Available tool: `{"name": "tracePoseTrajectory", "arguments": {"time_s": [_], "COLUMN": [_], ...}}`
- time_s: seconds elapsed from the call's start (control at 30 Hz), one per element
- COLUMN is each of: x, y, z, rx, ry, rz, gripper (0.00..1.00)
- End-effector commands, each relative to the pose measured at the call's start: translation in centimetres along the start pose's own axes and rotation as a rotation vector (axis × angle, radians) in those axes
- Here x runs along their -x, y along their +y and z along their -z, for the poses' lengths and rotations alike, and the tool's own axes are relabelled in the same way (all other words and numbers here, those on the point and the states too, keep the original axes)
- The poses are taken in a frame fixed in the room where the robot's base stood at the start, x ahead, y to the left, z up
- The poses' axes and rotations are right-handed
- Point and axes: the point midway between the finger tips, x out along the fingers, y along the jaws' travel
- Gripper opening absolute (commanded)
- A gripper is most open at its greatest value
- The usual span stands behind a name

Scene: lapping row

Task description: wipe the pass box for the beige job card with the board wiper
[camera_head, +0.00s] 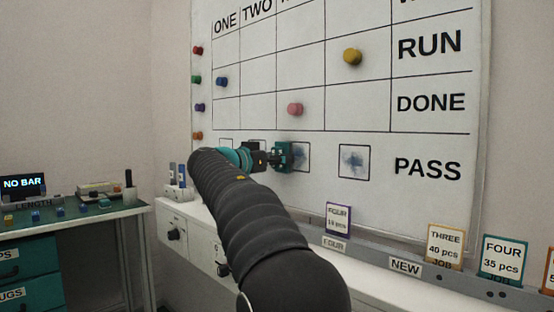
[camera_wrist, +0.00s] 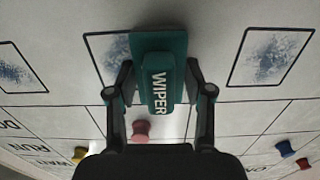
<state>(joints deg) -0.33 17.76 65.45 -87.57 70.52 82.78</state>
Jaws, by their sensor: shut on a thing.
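My gripper (camera_wrist: 160,95) is shut on the board wiper (camera_wrist: 160,70), a teal block marked WIPER, which also shows in the head view (camera_head: 284,156). The wiper is at the board's PASS row and covers part of a smudged pass box (camera_wrist: 108,55), seen in the head view (camera_head: 302,160) just right of the wiper. I cannot tell whether it touches the board. Another smudged pass box (camera_head: 354,162) is farther right. In the wrist view one more smudged box (camera_wrist: 270,57) is at right. A tan-edged card, THREE 40 pcs (camera_head: 445,245), stands on the rail and looks like the beige job card.
The whiteboard (camera_head: 430,205) carries pink (camera_head: 295,109), yellow (camera_head: 352,56) and blue (camera_head: 221,82) magnets above the PASS row. Purple (camera_head: 338,218) and teal (camera_head: 502,258) cards stand along the rail below. A bench (camera_head: 70,230) with small items is at left.

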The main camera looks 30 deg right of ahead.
Motion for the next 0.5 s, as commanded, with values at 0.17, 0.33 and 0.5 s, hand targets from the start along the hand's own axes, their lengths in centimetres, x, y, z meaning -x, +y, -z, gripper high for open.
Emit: {"name": "tracePoseTrajectory", "arguments": {"time_s": [0.17, 0.33, 0.5], "x": [-0.34, -0.51, -0.47], "y": [0.02, 0.03, 0.51], "z": [0.01, 0.02, -0.16], "rx": [0.0, 0.0, -0.001], "ry": [0.0, 0.0, 0.001], "rz": [0.0, 0.0, 0.0], "gripper": [0.24, 0.24, 0.24]}}
